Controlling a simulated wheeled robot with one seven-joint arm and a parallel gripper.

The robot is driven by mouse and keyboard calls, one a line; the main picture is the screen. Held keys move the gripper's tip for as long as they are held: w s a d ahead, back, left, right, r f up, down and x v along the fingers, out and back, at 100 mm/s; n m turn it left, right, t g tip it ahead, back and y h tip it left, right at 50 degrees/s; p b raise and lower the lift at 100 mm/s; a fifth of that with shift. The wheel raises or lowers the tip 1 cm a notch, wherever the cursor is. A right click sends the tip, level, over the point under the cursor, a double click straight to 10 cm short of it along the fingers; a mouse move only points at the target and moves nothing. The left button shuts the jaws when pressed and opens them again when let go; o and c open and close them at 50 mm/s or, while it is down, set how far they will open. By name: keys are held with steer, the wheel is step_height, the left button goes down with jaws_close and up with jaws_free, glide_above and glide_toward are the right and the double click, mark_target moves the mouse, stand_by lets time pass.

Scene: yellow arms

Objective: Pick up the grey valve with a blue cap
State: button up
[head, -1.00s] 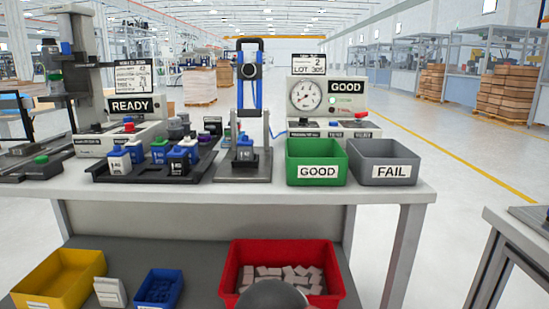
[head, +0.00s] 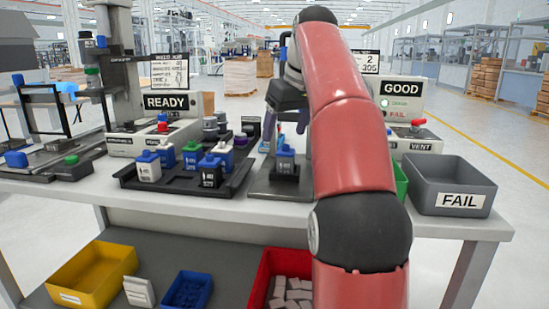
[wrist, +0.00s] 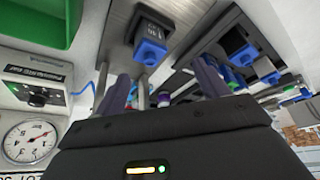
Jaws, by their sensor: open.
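A blue-capped valve (head: 286,161) stands in a dark holder on the grey base plate of the press fixture. In the wrist view a blue cap (wrist: 150,52) shows beside a dark labelled block, just beyond the fingertips. Several more blue-capped valves stand in the black tray, including a white-bodied one (head: 148,168) and a black-bodied one (head: 209,171). I cannot tell for sure which body is grey. My gripper (wrist: 160,88) is open and empty. In the head view it is partly hidden behind my arm, above and behind the fixture valve.
The black tray (head: 130,180) lies left of the fixture. The grey FAIL bin (head: 455,180) stands at the right; my arm mostly hides the green bin (head: 401,182). A gauge (wrist: 28,140) shows in the wrist view. Yellow, blue and red bins sit on the lower shelf.

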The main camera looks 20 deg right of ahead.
mark_target(286, 145)
steer(key=shift+w+d+r, duration=0.1)
steer(key=shift+w+d, duration=0.3)
steer(key=shift+d, duration=0.05)
steer(key=shift+w+d, duration=0.1)
steer(key=shift+w, duration=0.1)
steer(key=shift+x, duration=1.05)
steer(key=f, duration=0.2)
steer(key=f+b, duration=0.1)
steer(key=f, duration=0.2)
steer(key=shift+w, duration=0.2)
steer(key=shift+w+f, duration=0.2)
steer(key=shift+f, duration=0.1)
steer(key=shift+r, duration=0.1)
steer(key=c, duration=1.1)
